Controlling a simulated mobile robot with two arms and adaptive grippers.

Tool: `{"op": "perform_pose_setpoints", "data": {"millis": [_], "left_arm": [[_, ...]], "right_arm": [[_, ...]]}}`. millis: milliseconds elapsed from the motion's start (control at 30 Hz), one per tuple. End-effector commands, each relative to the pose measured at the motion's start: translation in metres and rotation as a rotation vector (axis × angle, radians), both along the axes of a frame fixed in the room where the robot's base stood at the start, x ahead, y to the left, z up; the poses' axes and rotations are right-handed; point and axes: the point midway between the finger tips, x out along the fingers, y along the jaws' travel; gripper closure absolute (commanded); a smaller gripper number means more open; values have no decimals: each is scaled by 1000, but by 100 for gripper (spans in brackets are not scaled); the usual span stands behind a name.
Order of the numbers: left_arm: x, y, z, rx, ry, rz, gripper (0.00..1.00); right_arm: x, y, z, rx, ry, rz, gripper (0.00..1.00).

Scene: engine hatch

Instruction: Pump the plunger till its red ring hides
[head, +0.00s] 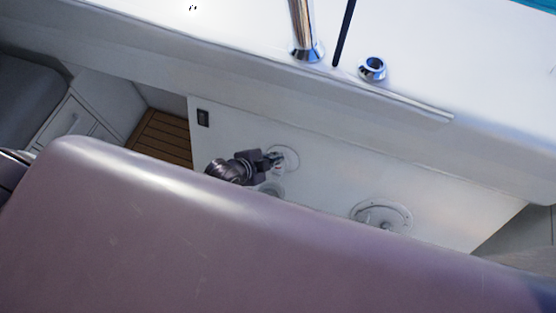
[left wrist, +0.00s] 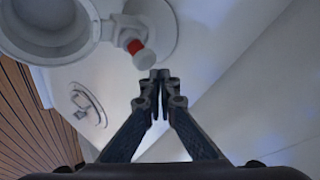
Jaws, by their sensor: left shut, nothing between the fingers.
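The plunger shows in the left wrist view as a white knob (left wrist: 146,58) with a red ring (left wrist: 135,46) behind it. The red ring is visible. It sticks out from a white round mount (left wrist: 152,28) on the white panel. My left gripper (left wrist: 160,76) is shut and empty, its fingertips just beside and below the knob in that view. I cannot tell whether they touch it. In the head view my left gripper (head: 273,158) is in front of the round mount (head: 290,157) and hides most of the plunger. My right gripper is not in view.
A large white round fitting (left wrist: 48,28) is beside the plunger. A round hatch fitting (head: 381,215) is on the panel to the right. A mauve padded seat back (head: 250,245) fills the foreground. Slatted wood floor (head: 161,139) lies at left, and a chrome post (head: 304,30) stands above.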

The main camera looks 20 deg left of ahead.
Motion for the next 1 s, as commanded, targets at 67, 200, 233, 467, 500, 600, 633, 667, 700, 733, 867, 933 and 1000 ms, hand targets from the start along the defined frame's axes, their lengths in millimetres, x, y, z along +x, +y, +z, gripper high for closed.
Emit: {"op": "perform_pose_setpoints", "data": {"millis": [67,200,233,467,500,600,633,667,700,733,867,933,1000], "left_arm": [[0,0,0,0,0,0,100],[0,0,0,0,0,0,100],[0,0,-1,0,0,0,100],[0,0,-8,1,1,-1,100],[0,0,-9,1,0,-1,100],[0,0,-9,1,0,-1,100],[0,0,-8,1,0,-1,100],[0,0,-8,1,0,-1,100],[0,0,-8,1,0,-1,100],[0,0,-8,0,0,0,100],[0,0,-9,0,0,0,100],[0,0,-9,0,0,0,100],[0,0,-10,0,0,0,100]], "right_arm": [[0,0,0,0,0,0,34],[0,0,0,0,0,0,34],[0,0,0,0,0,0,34],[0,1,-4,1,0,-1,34],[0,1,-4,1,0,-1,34],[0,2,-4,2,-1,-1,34],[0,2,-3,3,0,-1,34],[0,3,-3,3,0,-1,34],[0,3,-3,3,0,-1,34],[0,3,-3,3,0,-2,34],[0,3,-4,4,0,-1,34],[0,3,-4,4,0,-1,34],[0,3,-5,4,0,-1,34]]}}
